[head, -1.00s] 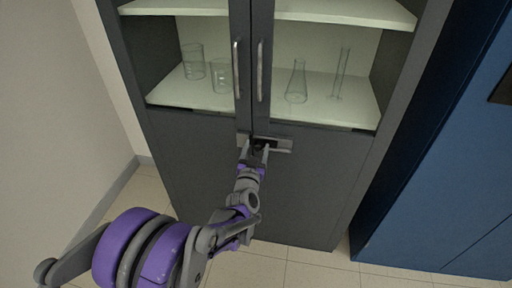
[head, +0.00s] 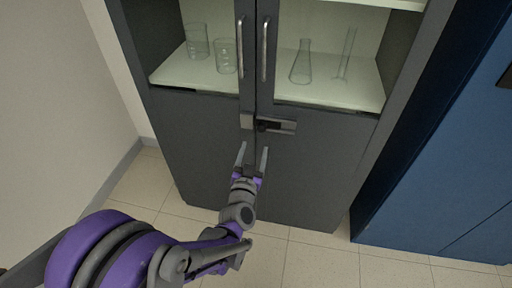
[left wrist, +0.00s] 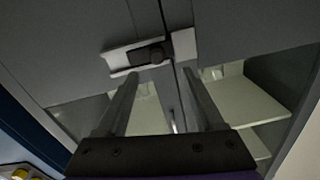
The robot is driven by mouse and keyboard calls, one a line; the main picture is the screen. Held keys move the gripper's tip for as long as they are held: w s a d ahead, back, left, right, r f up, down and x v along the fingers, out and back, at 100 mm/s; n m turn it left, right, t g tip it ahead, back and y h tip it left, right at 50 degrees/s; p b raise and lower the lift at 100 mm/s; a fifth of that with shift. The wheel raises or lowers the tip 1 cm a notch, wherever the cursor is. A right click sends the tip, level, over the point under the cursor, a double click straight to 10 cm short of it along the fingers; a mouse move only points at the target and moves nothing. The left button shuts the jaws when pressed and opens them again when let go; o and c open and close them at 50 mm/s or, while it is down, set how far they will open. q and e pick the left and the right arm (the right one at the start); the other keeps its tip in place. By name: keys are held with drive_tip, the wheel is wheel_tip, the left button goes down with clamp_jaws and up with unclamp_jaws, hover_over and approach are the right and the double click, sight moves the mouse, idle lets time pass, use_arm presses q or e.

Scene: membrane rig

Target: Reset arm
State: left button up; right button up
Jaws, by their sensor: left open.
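My left gripper (head: 252,160) is open and empty in the head view, in front of the lower doors of a dark grey cabinet (head: 310,165). It sits just below the cabinet's latch (head: 268,124), apart from it. In the left wrist view the two fingers (left wrist: 158,100) are spread, and the latch (left wrist: 140,56) with its dark knob shows beyond the fingertips. The latch bar lies across the seam of the two shut doors. My right gripper is not in view.
Behind the glass doors stand two beakers (head: 226,56), a conical flask (head: 301,62) and a cylinder (head: 345,54) on a shelf. Two upright handles (head: 265,50) stick out above the latch. A blue cabinet (head: 430,150) stands at right, a wall (head: 60,80) at left. Floor (head: 310,260) is clear.

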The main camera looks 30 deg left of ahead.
use_arm(q)
drive_tip(key=s+d+f+m+g+h, duration=0.3)
drive_tip(key=s+d+g+h, duration=0.3)
drive_tip(key=s+d, duration=0.4)
drive_tip(key=s+f+n+g, duration=0.1)
drive_tip(key=s+f+g, duration=0.2)
drive_tip(key=s, duration=0.5)
drive_tip(key=s+f+g, duration=0.3)
drive_tip(key=s, duration=0.4)
wheel_tip(320, 180, up, 22)
drive_tip(key=p, duration=1.9)
drive_tip(key=shift+w, duration=0.3)
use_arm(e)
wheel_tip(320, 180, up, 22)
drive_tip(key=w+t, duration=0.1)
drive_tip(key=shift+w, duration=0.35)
use_arm(q)
drive_tip(key=shift+d, duration=0.1)
